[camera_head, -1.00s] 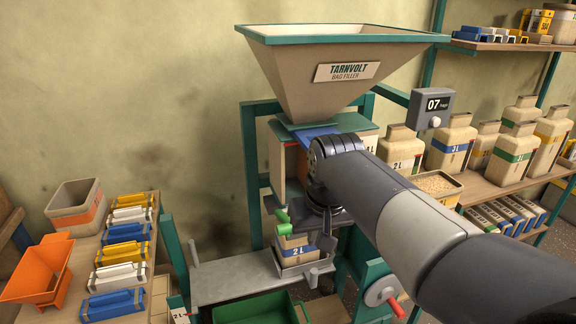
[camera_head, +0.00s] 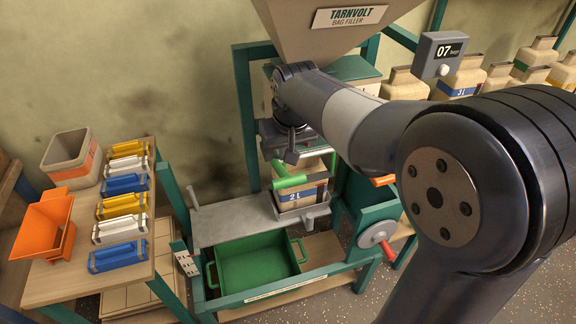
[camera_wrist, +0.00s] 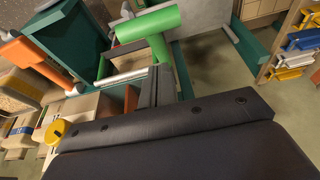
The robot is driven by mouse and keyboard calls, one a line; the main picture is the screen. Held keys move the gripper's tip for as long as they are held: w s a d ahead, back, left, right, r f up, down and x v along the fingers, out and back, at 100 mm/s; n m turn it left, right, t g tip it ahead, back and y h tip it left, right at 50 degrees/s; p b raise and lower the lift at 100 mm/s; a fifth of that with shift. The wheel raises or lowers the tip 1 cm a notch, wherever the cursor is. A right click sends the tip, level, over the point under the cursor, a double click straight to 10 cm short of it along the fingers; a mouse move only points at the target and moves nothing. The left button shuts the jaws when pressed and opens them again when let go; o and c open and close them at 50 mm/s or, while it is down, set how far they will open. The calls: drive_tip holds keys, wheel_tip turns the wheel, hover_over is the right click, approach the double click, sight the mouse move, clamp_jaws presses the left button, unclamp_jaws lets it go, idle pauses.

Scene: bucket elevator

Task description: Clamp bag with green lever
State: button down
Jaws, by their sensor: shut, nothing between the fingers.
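The green lever (camera_head: 292,180) sits at the mouth of the bag under the filler, with its short knob at the left. The bag (camera_head: 298,197), marked 2 L, stands upright on the grey shelf below the spout. My gripper (camera_head: 291,157) is shut and empty, pointing down just above and beside the lever. In the wrist view my gripper (camera_wrist: 156,88) shows its fingertips close to the thick green handle (camera_wrist: 148,24) and its arm. Whether they touch cannot be told. The bag's top is partly hidden by the lever and my arm.
A green tray (camera_head: 254,262) lies on the frame below the shelf. A side table (camera_head: 75,285) at left holds several coloured clamps, an orange scoop (camera_head: 45,235) and a bin (camera_head: 72,160).

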sight(286, 175)
drive_tip(key=shift+s+d+f, duration=0.15)
drive_tip(key=shift+s+f, duration=0.3)
drive_tip(key=shift+f, duration=0.4)
drive_tip(key=shift+s+d+f, duration=0.1)
drive_tip(key=shift+s+f, duration=0.35)
drive_tip(key=shift+f, duration=0.4)
drive_tip(key=s+f+t+b, duration=0.2)
drive_tip(key=f+b, duration=0.3)
drive_tip(key=b, duration=0.5)
drive_tip(key=s+d+f+t+y+b, duration=0.1)
drive_tip(key=f+t+b, duration=0.2)
drive_tip(key=b, duration=0.6)
drive_tip(key=shift+s+f+t+y+b, duration=0.3)
drive_tip(key=shift+s+f+t+b, duration=0.1)
drive_tip(key=shift+f, duration=0.55)
drive_tip(key=shift+r, duration=0.1)
